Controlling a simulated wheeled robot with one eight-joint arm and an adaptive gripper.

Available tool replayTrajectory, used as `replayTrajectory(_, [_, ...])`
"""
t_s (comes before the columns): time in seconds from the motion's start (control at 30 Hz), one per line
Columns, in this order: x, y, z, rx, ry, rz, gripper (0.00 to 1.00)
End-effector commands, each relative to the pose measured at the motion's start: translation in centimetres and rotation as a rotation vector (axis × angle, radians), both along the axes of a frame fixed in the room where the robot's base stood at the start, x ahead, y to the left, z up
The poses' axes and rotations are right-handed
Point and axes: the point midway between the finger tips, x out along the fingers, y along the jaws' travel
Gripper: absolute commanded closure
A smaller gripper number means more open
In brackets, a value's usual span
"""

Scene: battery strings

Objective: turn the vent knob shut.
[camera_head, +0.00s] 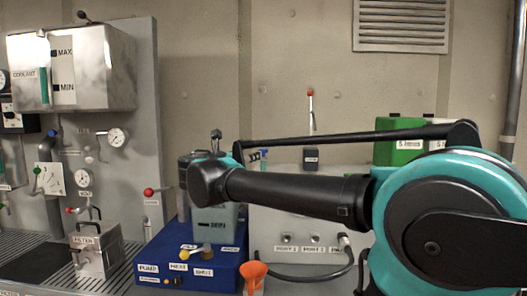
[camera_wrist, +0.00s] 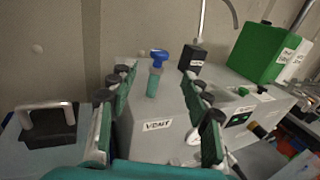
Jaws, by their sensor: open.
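The vent knob (camera_wrist: 158,57) is a blue T-shaped handle on a short teal stem, upright on a grey box (camera_wrist: 148,106) with a VENT label. My gripper (camera_wrist: 155,76) is open and empty in the wrist view, with one finger left and one right of the knob's stem in the picture. The knob appears beyond the fingertips and apart from them; the exact distance is hard to tell.
A green container (camera_wrist: 260,52) is farther right. A lidded vessel with a handle (camera_wrist: 47,124) is at left. A blue base (camera_head: 190,258) and an orange funnel (camera_head: 254,274) are in front.

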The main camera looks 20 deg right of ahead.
Motion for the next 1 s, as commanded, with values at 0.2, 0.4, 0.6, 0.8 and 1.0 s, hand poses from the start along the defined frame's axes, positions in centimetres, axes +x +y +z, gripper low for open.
replayTrajectory(0.2, [2.5, -2.8, 0.0, 0.001, -0.001, -0.005, 0.51])
replayTrajectory(0.4, [5.1, -5.3, 0.0, 0.001, 0.000, -0.004, 0.51])
replayTrajectory(0.6, [7.2, -7.4, 0.0, 0.001, 0.000, -0.003, 0.51])
replayTrajectory(0.8, [8.2, -8.4, 0.0, 0.001, 0.000, -0.001, 0.51])
replayTrajectory(1.0, [8.4, -8.5, 0.0, 0.001, 0.000, 0.000, 0.51])
